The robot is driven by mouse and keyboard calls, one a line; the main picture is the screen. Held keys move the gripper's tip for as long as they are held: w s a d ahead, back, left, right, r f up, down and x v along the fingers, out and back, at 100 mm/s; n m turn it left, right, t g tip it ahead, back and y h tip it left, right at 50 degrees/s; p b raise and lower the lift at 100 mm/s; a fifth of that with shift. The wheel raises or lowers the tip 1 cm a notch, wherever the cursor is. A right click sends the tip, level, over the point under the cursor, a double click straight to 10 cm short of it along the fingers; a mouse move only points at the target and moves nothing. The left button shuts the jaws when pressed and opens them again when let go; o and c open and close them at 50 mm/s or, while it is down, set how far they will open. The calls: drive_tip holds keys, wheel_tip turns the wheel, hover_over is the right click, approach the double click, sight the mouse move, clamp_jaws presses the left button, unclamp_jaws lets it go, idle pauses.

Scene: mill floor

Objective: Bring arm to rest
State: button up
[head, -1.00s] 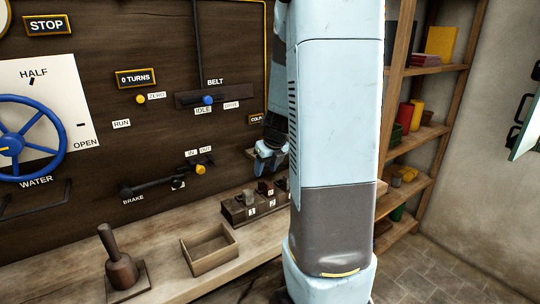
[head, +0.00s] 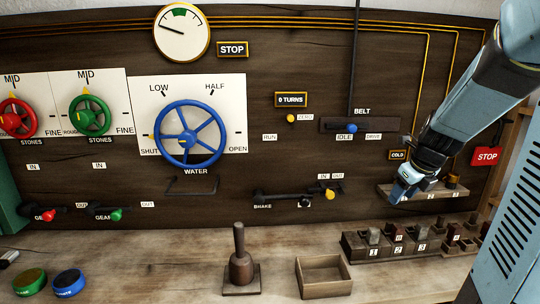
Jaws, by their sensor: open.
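My arm reaches in from the upper right of the head view. My gripper (head: 399,194) is at its lower end, pointing down and left, in front of the left part of a small numbered wall shelf (head: 425,192). Its jaws are open and nothing shows between them. The gripper hides the left end of the shelf. From this angle I cannot tell whether it touches the shelf.
A numbered block rack (head: 398,250), an open wooden box (head: 323,290) and a wooden-handled tool (head: 240,268) stand on the bench. The panel carries a blue water wheel (head: 190,135), a belt lever (head: 345,128) and a red stop sign (head: 486,156).

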drive_tip(key=s+a+r+n, duration=0.3)
drive_tip(key=s+a+n, duration=0.2)
drive_tip(key=n, duration=0.5)
drive_tip(key=s+a+r+n, duration=0.3)
drive_tip(key=s+a+n, duration=0.2)
drive_tip(key=n, duration=0.6)
drive_tip(key=s+a+r+n+t, duration=0.1)
drive_tip(key=s+a+r+n, duration=0.2)
drive_tip(key=s+n, duration=0.6)
drive_tip(key=shift+a+n, duration=1)
drive_tip(key=shift+a, duration=0.1)
